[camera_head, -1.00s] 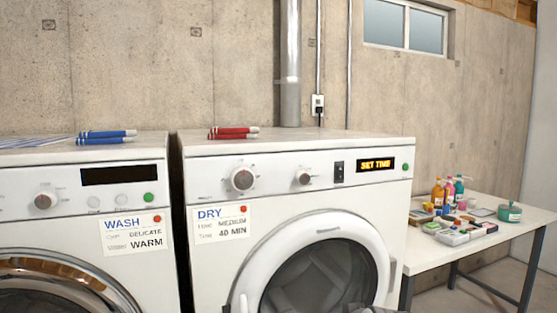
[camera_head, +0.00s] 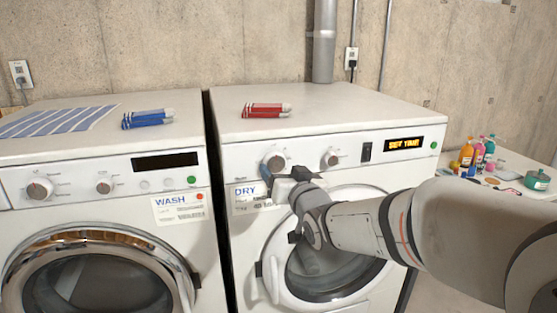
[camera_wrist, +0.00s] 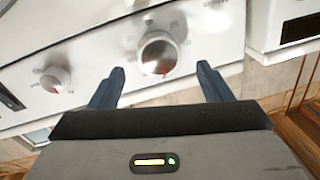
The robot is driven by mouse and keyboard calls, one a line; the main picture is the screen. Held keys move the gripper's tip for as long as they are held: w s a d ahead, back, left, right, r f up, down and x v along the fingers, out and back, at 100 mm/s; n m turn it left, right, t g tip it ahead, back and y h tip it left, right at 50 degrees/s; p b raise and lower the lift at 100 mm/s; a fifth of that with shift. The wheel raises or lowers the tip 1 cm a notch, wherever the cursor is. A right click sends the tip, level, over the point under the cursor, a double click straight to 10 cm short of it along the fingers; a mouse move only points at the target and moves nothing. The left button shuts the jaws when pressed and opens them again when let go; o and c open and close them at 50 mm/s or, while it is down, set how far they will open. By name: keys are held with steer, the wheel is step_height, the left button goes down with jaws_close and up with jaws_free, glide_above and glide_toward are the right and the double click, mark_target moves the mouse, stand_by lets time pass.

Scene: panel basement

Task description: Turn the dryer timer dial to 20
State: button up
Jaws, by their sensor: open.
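The dryer (camera_head: 330,115) has a large left dial (camera_head: 274,160) and a smaller right dial (camera_head: 331,157) on its panel. The display (camera_head: 404,144) reads amber text that looks like "SET TIME". Printing around the dials is too small to read. My gripper (camera_wrist: 159,76) is open and empty, its fingers spread to either side of the large dial's picture, seemingly short of it. The head view shows my gripper (camera_head: 280,174) just below that dial.
The washer (camera_head: 60,155) stands left of the dryer, with a striped cloth (camera_head: 60,121) and blue rolled items (camera_head: 148,119) on top. Red rolled items (camera_head: 266,110) lie on the dryer. A card headed "DRY" (camera_head: 245,192) is below the panel. A side table with bottles (camera_head: 467,153) is at right.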

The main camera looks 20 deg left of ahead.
mark_target(277, 164)
steer(key=shift+p+x, duration=0.4)
steer(key=shift+x, duration=1.4)
steer(key=shift+c, duration=0.3)
